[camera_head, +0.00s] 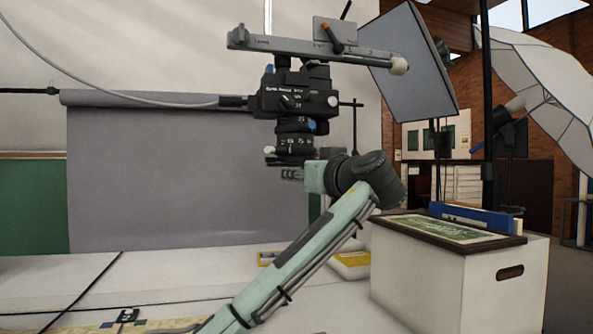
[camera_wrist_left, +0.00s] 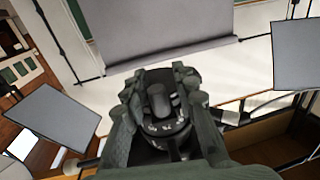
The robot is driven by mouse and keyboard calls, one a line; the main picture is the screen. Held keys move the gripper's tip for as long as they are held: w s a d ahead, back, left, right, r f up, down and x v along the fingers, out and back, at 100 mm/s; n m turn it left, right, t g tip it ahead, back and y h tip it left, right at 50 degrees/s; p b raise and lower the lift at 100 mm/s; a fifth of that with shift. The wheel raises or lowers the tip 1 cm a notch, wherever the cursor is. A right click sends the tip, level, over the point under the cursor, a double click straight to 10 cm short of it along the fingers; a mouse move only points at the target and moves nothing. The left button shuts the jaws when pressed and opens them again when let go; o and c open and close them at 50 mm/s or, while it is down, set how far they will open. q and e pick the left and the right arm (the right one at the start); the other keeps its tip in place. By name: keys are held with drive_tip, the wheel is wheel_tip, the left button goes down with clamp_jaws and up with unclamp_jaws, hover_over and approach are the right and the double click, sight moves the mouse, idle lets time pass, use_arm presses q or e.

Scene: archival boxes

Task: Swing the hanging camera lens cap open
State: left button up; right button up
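The black camera (camera_head: 298,98) hangs below a grey bar with its lens (camera_head: 296,126) pointing down. A dark, flat piece that looks like the lens cap (camera_head: 283,161) sits at the lens's lower end. A small pale knob (camera_head: 269,150) is at its left. My left gripper (camera_head: 291,173) reaches in from the right, just under the lens. In the left wrist view its fingers (camera_wrist_left: 160,85) stand apart, with a dark rounded part carrying white marks between them. I cannot tell whether the gripper touches the cap. My right gripper is not in view.
A grey light panel (camera_head: 412,62) stands behind the camera to the right. A white archival box (camera_head: 415,285) with a framed picture (camera_head: 440,230) on top stands at right. A grey backdrop (camera_head: 170,180) hangs behind. A cable runs to the camera from the left.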

use_arm(q)
drive_tip(key=shift+w+a, duration=0.2)
drive_tip(key=shift+w, duration=0.2)
drive_tip(key=shift+c, duration=0.5)
clamp_jaws()
